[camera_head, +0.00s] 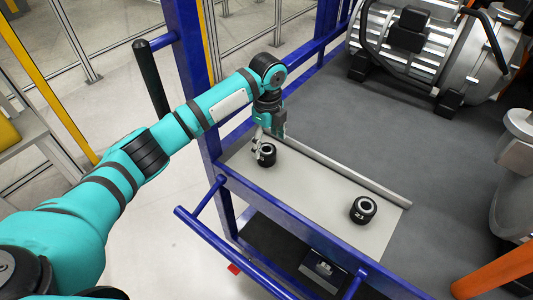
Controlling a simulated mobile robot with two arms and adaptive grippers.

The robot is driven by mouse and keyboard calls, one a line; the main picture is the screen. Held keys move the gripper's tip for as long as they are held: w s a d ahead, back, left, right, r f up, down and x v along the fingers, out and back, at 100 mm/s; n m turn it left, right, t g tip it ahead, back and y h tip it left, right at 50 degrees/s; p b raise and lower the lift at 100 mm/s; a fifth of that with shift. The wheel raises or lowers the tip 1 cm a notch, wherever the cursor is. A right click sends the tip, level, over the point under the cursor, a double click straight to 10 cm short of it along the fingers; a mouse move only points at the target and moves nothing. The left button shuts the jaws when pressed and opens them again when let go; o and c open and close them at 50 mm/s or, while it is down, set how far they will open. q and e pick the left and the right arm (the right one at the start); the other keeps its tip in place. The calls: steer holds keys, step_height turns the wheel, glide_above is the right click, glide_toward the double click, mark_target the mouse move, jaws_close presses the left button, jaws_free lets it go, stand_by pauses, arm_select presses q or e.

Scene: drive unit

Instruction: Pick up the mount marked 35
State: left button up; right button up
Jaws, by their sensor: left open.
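Two black, ring-shaped mounts stand on the light grey plate (315,190) of the blue-framed cart. The left mount (267,155) is at the plate's far left, directly below my left gripper (261,146). My left gripper points down with its fingers open at that mount and partly hides it. I cannot tell whether the fingers touch it, and its marking is not readable. The right mount (363,211) stands apart near the plate's right end. It has a white marking on its side that does not look like 35. My right gripper is not in view.
A metal rail (360,180) runs along the plate's far edge. Blue cart bars (290,217) border the near side. A large silver drive unit (430,50) stands on the dark grey surface behind. The plate between the mounts is clear.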

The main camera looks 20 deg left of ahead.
mark_target(267, 154)
arm_select(q)
steer(key=shift+a+f+p, duration=0.15)
steer(key=shift+f+p, duration=0.3)
steer(key=shift+f, duration=2.35)
steer(key=shift+c, duration=0.4)
steer(key=shift+r, duration=0.1)
jaws_close()
